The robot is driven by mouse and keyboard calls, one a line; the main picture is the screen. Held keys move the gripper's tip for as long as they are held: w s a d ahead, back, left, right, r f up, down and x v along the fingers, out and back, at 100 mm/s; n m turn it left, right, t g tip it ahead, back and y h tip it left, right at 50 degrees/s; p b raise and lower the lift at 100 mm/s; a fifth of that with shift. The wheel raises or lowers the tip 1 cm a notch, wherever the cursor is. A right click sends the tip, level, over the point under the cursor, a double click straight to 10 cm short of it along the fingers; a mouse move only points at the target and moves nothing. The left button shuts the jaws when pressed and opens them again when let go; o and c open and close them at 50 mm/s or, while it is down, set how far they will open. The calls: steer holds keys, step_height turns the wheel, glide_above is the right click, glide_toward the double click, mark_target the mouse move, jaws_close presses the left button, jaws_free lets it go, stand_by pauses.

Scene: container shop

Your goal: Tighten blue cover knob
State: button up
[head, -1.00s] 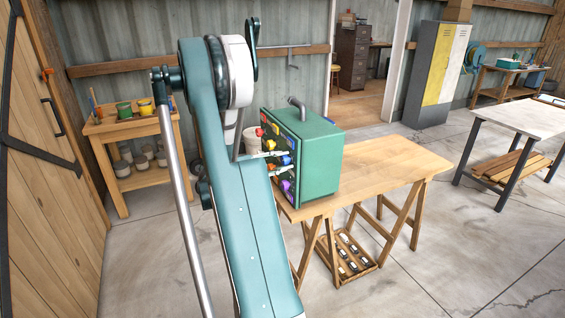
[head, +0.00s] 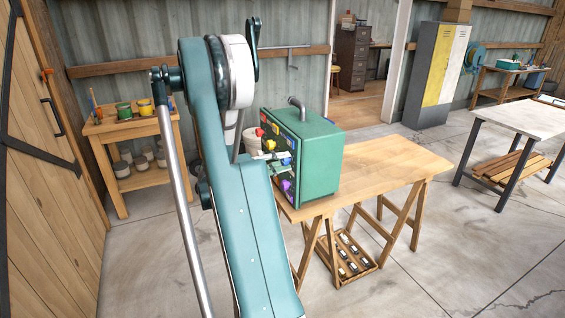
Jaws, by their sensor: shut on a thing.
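The green box (head: 320,165) stands on the wooden table, its dark panel of coloured knobs facing left. A red knob (head: 260,132) is high on the panel and a purple knob (head: 287,186) is low on it. My gripper (head: 281,157) is at the middle of this panel, where the blue cover knob sits, and is shut on that knob. The fingers and wrist largely hide the knob, so its turn and seating cannot be told.
The wooden trestle table (head: 385,168) is bare to the right of the box. A pale bucket (head: 252,137) is behind the panel side. A grey pipe (head: 297,104) rises from the box top. A crate (head: 347,262) of jars sits below the table.

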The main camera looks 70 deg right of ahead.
stand_by(0.4)
steer(key=o, duration=0.9)
steer(key=shift+w+a, duration=0.1)
steer(key=shift+v, duration=5.85)
steer(key=shift+r, duration=0.1)
